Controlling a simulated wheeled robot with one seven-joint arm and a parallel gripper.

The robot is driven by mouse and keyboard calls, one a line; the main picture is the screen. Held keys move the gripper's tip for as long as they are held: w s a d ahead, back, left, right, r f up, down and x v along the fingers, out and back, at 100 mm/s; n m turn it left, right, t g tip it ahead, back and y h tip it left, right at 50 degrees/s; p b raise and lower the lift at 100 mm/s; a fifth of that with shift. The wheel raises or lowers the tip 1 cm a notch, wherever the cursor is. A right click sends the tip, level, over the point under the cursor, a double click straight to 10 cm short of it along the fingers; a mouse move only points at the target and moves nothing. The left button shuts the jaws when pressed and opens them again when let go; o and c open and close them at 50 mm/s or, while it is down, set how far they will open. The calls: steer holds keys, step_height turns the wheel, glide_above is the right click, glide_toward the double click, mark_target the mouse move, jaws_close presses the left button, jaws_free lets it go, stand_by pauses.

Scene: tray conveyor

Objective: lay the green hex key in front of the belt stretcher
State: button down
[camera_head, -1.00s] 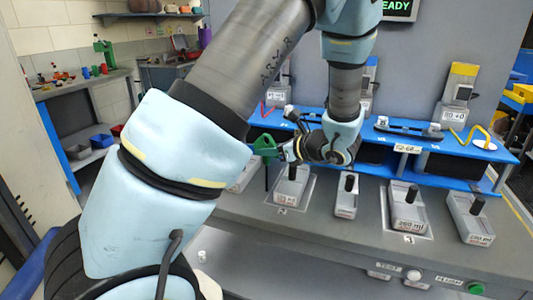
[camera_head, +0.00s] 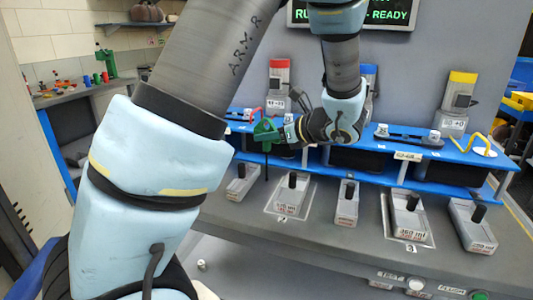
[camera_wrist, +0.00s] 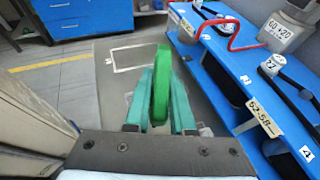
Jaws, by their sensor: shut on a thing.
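The green hex key (camera_head: 265,131) is held by my gripper (camera_head: 283,133) in the head view, with its thin dark shaft hanging down in front of the blue shelf. In the wrist view its green handle (camera_wrist: 161,85) stands upright between the teal fingers of my gripper (camera_wrist: 160,100), which are closed on it. Long dark fixtures with pale end blocks lie on the blue shelf, one right of my gripper (camera_head: 408,137) and one also in the wrist view (camera_wrist: 287,77). I cannot tell for sure which is the belt stretcher.
The blue shelf (camera_head: 440,155) carries a red bent rod (camera_wrist: 240,35) and a yellow bent rod (camera_head: 474,140). Below, the grey bench (camera_head: 330,235) holds several grey units with black knobs (camera_head: 407,215). Some bare bench lies between and in front of them.

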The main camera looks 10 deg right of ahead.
mark_target(270, 122)
steer(key=shift+r, duration=1.75)
